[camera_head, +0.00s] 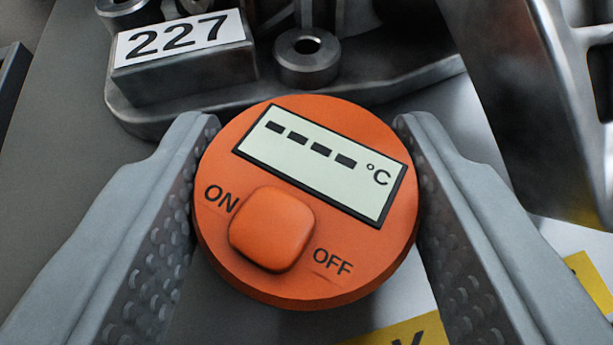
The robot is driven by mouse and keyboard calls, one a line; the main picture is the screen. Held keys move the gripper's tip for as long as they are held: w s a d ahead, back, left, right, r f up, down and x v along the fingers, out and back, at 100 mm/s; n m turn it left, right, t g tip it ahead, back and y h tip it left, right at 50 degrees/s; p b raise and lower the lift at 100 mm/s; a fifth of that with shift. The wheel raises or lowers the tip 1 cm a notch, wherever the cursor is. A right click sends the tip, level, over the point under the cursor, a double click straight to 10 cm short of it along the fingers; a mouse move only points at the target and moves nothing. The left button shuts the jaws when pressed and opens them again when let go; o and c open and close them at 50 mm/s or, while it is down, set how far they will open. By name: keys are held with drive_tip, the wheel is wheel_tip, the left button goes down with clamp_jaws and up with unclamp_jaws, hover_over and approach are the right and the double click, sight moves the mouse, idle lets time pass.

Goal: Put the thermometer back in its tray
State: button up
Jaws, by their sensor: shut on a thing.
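The thermometer (307,250) is a round orange disc with a pale display showing dashes and °C. It has an orange square button between the words ON and OFF. My gripper (307,165) is shut on it, with one grey textured finger against its left side and the other against its right side. The thermometer's face is turned towards the camera and tilted a little clockwise. Its underside is hidden, and I cannot tell whether it touches anything below. I cannot make out its tray in this view.
A metal fixture with a block labelled 227 (185,42) and a round boss (307,58) stands just beyond the thermometer. A large metal part (530,100) rises at the upper right. A white and yellow label (580,262) lies at the lower right. Grey surface shows at the left.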

drive_tip(key=shift+f, duration=0.15)
drive_tip(key=o, duration=1.1)
drive_tip(key=shift+r, duration=0.2)
drive_tip(key=v, duration=1.2)
